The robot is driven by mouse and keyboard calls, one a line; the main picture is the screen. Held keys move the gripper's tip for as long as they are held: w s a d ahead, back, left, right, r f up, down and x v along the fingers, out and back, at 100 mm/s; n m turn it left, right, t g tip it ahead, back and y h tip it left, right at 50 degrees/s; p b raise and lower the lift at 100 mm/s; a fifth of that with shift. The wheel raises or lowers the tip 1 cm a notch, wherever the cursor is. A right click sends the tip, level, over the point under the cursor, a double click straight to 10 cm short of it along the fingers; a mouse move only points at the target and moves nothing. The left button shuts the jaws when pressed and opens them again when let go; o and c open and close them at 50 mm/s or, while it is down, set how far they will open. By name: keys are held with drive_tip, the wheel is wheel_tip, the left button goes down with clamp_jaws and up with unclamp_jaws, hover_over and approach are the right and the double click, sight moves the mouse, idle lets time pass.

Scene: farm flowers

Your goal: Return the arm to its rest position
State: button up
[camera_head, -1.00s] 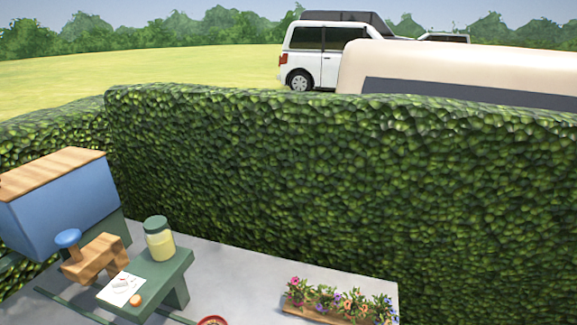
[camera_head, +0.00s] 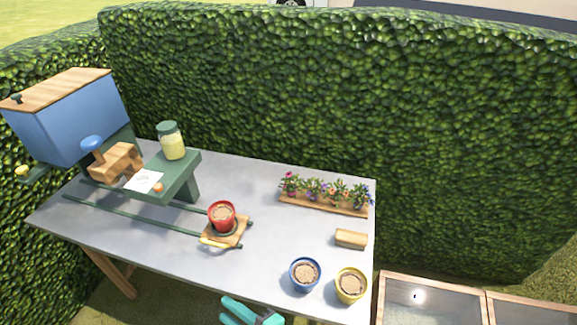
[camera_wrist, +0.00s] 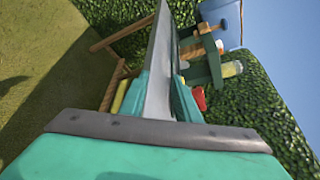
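My gripper (camera_head: 252,311) shows as teal fingers at the bottom edge of the head view, in front of the table's near edge. In the wrist view my gripper (camera_wrist: 160,98) has its two teal fingers apart, with the grey tabletop (camera_wrist: 161,62) seen edge-on beyond them. Nothing is visible held between the fingers. Most of my arm is outside the head view.
The grey table (camera_head: 285,240) holds a red pot (camera_head: 222,214) on a wooden carrier, a blue pot (camera_head: 305,275), a yellow pot (camera_head: 351,285), a wooden block (camera_head: 351,239) and a flower tray (camera_head: 322,204). A blue hopper (camera_head: 75,120) stands left. Wooden-framed boxes (camera_head: 436,302) are at lower right.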

drive_tip(key=s+d+f+n+t+h, duration=0.3)
drive_tip(key=s+d+f+h, duration=0.55)
drive_tip(key=d+h, duration=0.2)
drive_tip(key=s+d+r+n+t+h, duration=0.2)
drive_tip(key=s+d+r+n+t, duration=0.1)
drive_tip(key=s+r+n, duration=0.5)
drive_tip(key=s+n, duration=0.2)
drive_tip(key=s, duration=0.1)
drive_tip(key=shift+s+d, duration=0.15)
drive_tip(key=shift+d, duration=0.2)
